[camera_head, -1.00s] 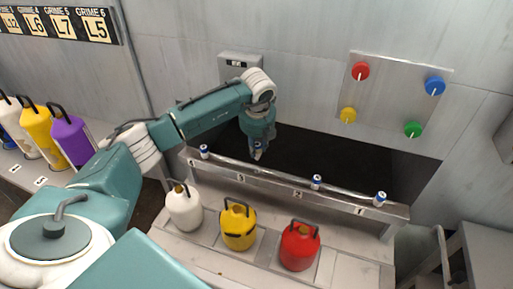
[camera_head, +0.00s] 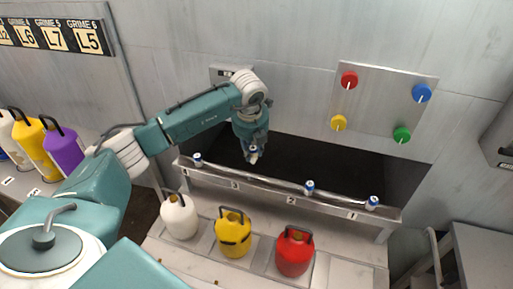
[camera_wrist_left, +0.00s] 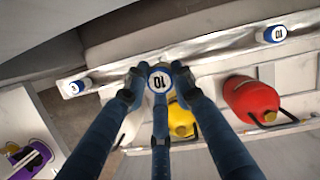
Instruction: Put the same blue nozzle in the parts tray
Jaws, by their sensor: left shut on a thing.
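My left gripper (camera_head: 252,158) is shut on a blue nozzle (camera_head: 253,149) with a white top. In the left wrist view the nozzle (camera_wrist_left: 159,81) shows the number 10 on its top, gripped between the fingertips (camera_wrist_left: 158,88). In the head view it is above or just behind the rail, between slots 3 and 2 and the dark opening; the exact height is unclear. Similar blue-and-white nozzles stand on the rail at the left (camera_head: 197,159), middle right (camera_head: 309,187) and right end (camera_head: 372,202). I cannot make out a parts tray. My right gripper is not in view.
The numbered metal rail (camera_head: 270,182) runs in front of a dark opening (camera_head: 375,170). White (camera_head: 179,216), yellow (camera_head: 233,236) and red (camera_head: 294,252) canisters stand in front of it. A panel with coloured knobs (camera_head: 385,98) is on the wall.

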